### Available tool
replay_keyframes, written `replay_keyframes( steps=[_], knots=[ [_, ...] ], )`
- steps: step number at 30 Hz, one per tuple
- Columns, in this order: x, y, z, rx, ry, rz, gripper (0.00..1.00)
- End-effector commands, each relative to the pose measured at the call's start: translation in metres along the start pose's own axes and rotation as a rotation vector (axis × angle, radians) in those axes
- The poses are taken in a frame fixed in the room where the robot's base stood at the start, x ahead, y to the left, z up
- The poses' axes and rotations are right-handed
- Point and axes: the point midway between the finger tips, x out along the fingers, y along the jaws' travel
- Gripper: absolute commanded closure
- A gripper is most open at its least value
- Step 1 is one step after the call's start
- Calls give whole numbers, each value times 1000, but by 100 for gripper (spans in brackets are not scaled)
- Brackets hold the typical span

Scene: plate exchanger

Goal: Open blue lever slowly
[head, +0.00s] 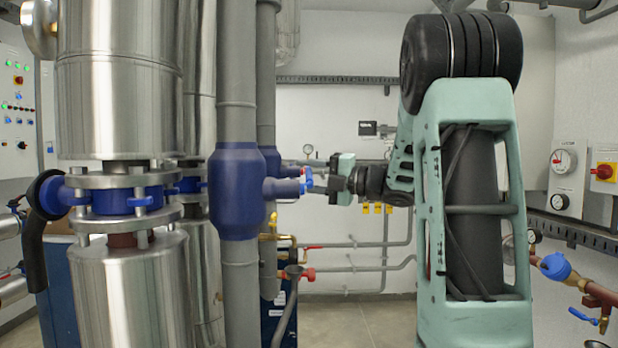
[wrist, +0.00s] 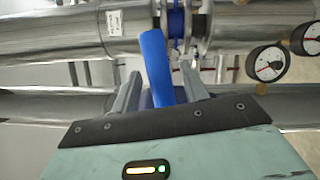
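The blue lever (wrist: 157,66) stands upright in the middle of the wrist view, and its lower end runs down between my gripper's fingers. In the head view the lever (head: 307,179) is a small blue piece at the end of the short stub on the blue pipe fitting (head: 236,190). My gripper (head: 317,181) reaches it from the right. In the wrist view my gripper (wrist: 160,72) is open, one grey finger on each side of the lever, with a visible gap on both sides. The lever's base is hidden behind the gripper body.
Large metal pipes (wrist: 60,45) run across the wrist view behind the lever, with pressure gauges (wrist: 267,63) at right. In the head view a flanged tank column (head: 120,110) stands left. Thin pipes with red handles (head: 305,273) run below my gripper.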

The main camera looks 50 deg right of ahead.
Motion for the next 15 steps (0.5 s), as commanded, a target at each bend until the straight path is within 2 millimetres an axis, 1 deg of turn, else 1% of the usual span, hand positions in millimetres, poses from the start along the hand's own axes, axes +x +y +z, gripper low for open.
replay_keyframes(
  steps=[4,7,11,15],
  knots=[
    [-3,-1,0,0,0,-1,55],
    [-13,-3,0,0,-1,0,55],
    [-37,-5,0,-1,-4,-1,55],
    [-70,-5,0,-1,-4,-1,55]
  ],
)
